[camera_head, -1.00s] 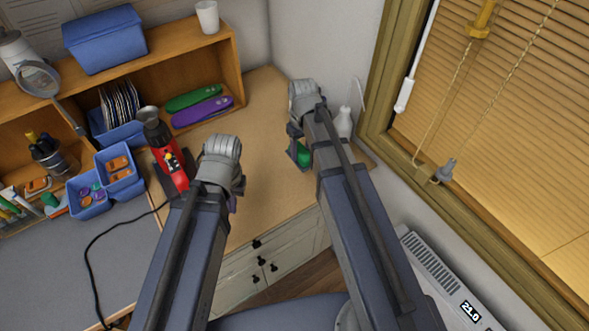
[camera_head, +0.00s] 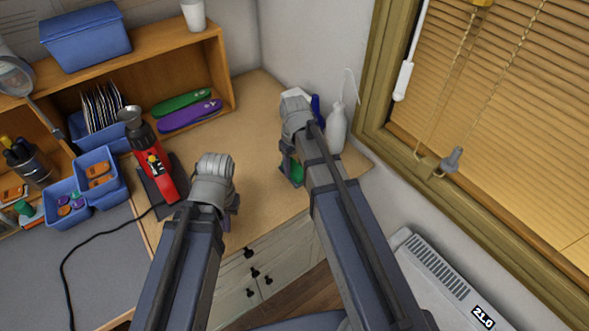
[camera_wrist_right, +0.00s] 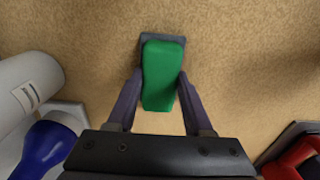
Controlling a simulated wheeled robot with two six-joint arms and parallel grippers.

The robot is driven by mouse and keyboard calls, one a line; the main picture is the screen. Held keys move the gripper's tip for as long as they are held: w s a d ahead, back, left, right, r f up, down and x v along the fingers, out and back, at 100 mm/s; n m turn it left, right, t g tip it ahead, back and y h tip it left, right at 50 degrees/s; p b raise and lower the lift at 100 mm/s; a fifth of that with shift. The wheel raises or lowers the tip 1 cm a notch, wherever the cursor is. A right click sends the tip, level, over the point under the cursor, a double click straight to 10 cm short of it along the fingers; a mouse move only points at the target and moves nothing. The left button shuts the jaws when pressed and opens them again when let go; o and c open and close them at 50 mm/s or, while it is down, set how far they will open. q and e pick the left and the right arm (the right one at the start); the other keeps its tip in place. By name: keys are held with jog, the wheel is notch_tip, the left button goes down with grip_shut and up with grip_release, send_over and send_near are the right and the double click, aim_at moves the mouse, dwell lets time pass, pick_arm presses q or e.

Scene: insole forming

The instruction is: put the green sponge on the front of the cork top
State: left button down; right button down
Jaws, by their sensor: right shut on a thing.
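The green sponge (camera_wrist_right: 163,75) is between the fingers of my right gripper (camera_wrist_right: 161,90), which is shut on it. A dark grey piece shows at the sponge's far end. In the head view the sponge (camera_head: 297,173) is partly hidden by my right gripper (camera_head: 290,165), over the right part of the cork top (camera_head: 255,115). I cannot tell whether the sponge touches the top. My left gripper (camera_head: 230,210) is over the front left of the cork top; its fingers are mostly hidden behind its wrist, and no object shows in it.
A red heat tool (camera_head: 155,165) stands left of my left gripper. A white bottle (camera_head: 337,128) and a blue item (camera_head: 316,108) stand behind my right gripper. Green and purple insoles (camera_head: 190,113) lie in the shelf. The cork top is clear between the arms.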

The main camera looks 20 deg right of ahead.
aim_at(295, 167)
jog(key=shift+c, duration=0.2)
grip_release()
notch_tip(295, 167, up, 12)
jog(key=p, duration=1.2)
pick_arm(q)
notch_tip(295, 167, up, 12)
pick_arm(e)
jog(key=s+a+h, duration=0.1)
jog(key=s+a, duration=0.9)
jog(key=s, duration=0.4)
jog(key=shift+s+a, duration=0.15)
jog(key=shift+a, duration=0.15)
pick_arm(q)
notch_tip(295, 167, down, 7)
jog(key=b, duration=0.6)
jog(key=shift+r+b, duration=0.2)
jog(key=shift+b, duration=0.1)
pick_arm(e)
notch_tip(295, 167, down, 6)
jog(key=shift+f, duration=0.25)
